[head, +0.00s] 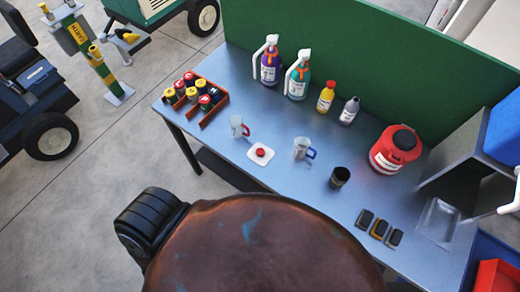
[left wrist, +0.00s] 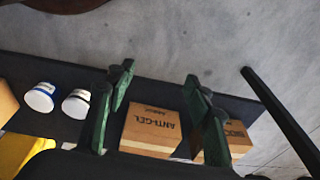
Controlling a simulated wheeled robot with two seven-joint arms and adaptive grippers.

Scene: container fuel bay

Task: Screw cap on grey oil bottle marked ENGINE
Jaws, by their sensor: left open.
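A small grey bottle (head: 349,111) stands upright at the back of the blue-grey workbench (head: 215,165), next to a yellow bottle with a red top (head: 326,97). Its label is too small to read, and I cannot tell whether a cap sits on it. A small red cap-like piece (head: 260,152) lies on a white pad near the bench's front edge. My left gripper (left wrist: 159,75) shows green fingers, apart and empty, in the left wrist view, over a shelf with an ANTI-GEL box (left wrist: 150,130). Neither gripper shows in the head view.
Two spray bottles (head: 270,65) (head: 298,80), a red canister (head: 396,150), clear jugs (head: 302,149) (head: 238,128), a black cup (head: 340,177) and a red rack of small bottles (head: 213,112) stand on the bench. A green panel (head: 370,60) closes its back. White-lidded containers (left wrist: 40,97) stand on the shelf.

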